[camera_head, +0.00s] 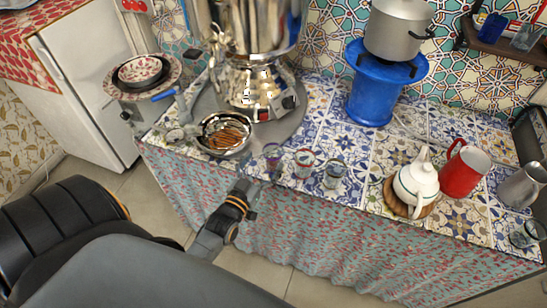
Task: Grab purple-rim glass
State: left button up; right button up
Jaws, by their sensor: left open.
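The purple-rim glass (272,153) stands at the front of the tiled counter, the leftmost of a row of small glasses. A glass with a reddish band (304,160) and a clear bluish glass (334,172) stand to its right. My left gripper (254,176) reaches in from the lower left at the counter's front edge. Its fingers are open, just in front of and slightly left of the purple-rim glass. They are small in the picture, so I cannot tell whether they touch it. My right gripper is not in view.
A metal bowl (224,134) sits close behind and left of the gripper, before the shiny samovar (255,85). A white teapot (416,184), red mug (464,170) and blue stand (372,95) are to the right. Open floor lies below the curtained counter front.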

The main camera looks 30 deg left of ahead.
aim_at(273, 150)
pick_arm(q)
jog(key=shift+w+r, duration=0.1)
jog(key=shift+w, duration=0.2)
jog(key=w+p, duration=0.1)
jog(key=w, duration=0.4)
jog(key=shift+a, duration=0.1)
jog(key=shift+s, duration=0.1)
jog(key=shift+c, duration=0.9)
jog(key=c, duration=1.1)
jog(key=shift+c, duration=0.2)
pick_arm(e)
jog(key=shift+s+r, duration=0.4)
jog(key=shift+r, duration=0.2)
pick_arm(q)
jog(key=shift+r, duration=0.1)
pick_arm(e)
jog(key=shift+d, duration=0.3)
